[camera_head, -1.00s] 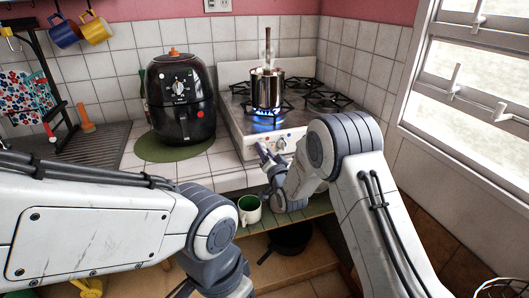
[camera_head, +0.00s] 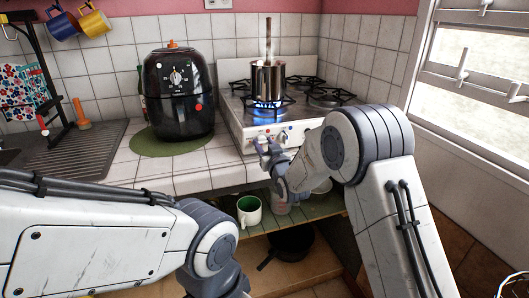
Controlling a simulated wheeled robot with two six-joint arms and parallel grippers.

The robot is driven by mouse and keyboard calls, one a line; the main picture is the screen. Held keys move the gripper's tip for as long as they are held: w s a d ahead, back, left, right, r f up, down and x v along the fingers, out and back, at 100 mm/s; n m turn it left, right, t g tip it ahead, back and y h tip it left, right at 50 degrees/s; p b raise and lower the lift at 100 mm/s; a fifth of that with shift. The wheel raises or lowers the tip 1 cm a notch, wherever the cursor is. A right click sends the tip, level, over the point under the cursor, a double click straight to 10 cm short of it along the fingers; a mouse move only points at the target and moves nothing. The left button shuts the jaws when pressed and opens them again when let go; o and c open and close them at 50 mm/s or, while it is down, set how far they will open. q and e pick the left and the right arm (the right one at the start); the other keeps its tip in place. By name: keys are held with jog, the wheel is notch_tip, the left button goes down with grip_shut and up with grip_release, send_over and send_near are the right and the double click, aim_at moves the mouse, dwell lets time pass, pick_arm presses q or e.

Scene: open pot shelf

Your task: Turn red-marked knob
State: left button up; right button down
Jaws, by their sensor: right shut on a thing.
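The stove (camera_head: 233,104) stands against the back wall, with its white control panel (camera_head: 303,129) facing me. A knob (camera_head: 283,137) shows on the panel just right of my right gripper, with small red marks on the panel around there. My right gripper (camera_head: 263,146) is at the left part of the panel, shut on a knob that its fingers mostly hide. I cannot tell clearly whether this knob carries the red mark. My left arm reaches in from the left, and its gripper is out of view.
A pot (camera_head: 267,80) with an upright handle sits over a lit blue flame. A black air fryer (camera_head: 180,95) stands on a green mat (camera_head: 150,144) left of the stove. A green-lined mug (camera_head: 249,211) and a dark pan (camera_head: 291,243) are on shelves below.

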jog(key=n+b, duration=0.5)
jog(key=n, duration=0.1)
jog(key=shift+f, duration=0.15)
jog(key=n+b, duration=0.3)
jog(key=n, duration=0.2)
jog(key=shift+a+n+b, duration=0.15)
jog(key=shift+n+b, duration=0.15)
jog(key=shift+n, duration=0.1)
jog(key=shift+c, duration=2.2)
grip_release()
jog(key=v, duration=1)
jog(key=shift+s+b, duration=0.3)
